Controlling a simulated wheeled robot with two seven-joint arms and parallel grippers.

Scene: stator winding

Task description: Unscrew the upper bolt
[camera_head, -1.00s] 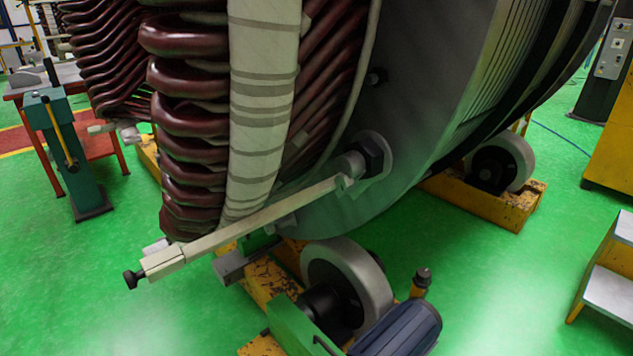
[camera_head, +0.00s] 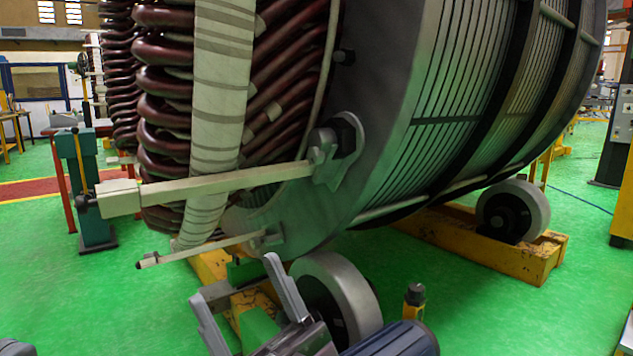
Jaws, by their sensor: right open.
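A pale upper bar (camera_head: 220,186) runs across the front of the stator windings. A dark bolt (camera_head: 84,203) sticks out of the block at its left end. Its right end meets a bracket with a dark hex nut (camera_head: 345,135) on the grey stator ring (camera_head: 395,110). A thinner lower bar (camera_head: 205,250) has a small dark bolt (camera_head: 140,265) at its left end. My right gripper (camera_head: 236,280) is open and empty, pointing up below the lower bar, apart from the upper bolt.
Dark red coils (camera_head: 163,110) and a pale wrapped band (camera_head: 220,75) stand behind the upper bar. A roller wheel (camera_head: 345,300) is just right of my gripper, on a yellow support (camera_head: 210,264). Green floor (camera_head: 80,300) is clear at the lower left.

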